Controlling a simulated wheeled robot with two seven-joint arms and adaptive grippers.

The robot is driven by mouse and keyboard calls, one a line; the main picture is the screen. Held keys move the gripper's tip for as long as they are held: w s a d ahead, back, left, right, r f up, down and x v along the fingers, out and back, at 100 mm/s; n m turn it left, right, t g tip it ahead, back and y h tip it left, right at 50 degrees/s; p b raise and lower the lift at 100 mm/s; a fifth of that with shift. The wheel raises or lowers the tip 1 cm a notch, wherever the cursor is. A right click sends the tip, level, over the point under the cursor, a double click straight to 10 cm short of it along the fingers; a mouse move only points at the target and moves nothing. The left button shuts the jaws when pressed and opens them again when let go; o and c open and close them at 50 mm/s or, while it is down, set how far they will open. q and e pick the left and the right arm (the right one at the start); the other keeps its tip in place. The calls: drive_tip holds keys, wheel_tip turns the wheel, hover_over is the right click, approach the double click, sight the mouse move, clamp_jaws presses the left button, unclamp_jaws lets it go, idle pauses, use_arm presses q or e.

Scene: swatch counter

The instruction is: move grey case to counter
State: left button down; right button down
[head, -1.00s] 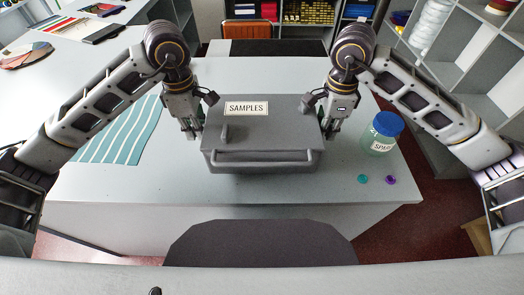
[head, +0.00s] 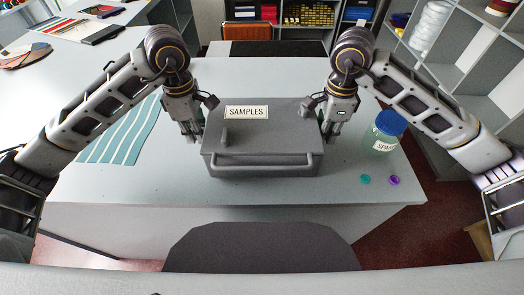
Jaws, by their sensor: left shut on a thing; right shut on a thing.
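The grey case (head: 261,137) with a "SAMPLES" label and a front handle is at the middle of the pale counter (head: 110,185). My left gripper (head: 196,136) is shut on the case's left side. My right gripper (head: 327,136) is shut on its right side. The fingertips are partly hidden against the case sides. The case looks level; I cannot tell whether its underside touches the counter.
A jar with a blue lid (head: 390,123) stands right of the case, with a teal button (head: 365,179) and a purple button (head: 394,180) in front. A striped teal cloth (head: 120,137) lies on the left. A dark chair back (head: 260,246) is at the front edge.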

use_arm(q)
drive_tip(key=shift+f+b, duration=0.3)
use_arm(e)
drive_tip(key=shift+f, duration=0.3)
use_arm(q)
drive_tip(key=c, duration=1.4)
unclamp_jaws()
drive_tip(key=shift+c, duration=0.2)
use_arm(e)
drive_tip(key=c, duration=1.4)
unclamp_jaws()
drive_tip(key=shift+c, duration=0.2)
use_arm(q)
drive_tip(key=shift+r, duration=0.1)
drive_tip(key=shift+r, duration=5.9)
use_arm(e)
drive_tip(key=shift+r, duration=0.1)
drive_tip(key=shift+r, duration=5.9)
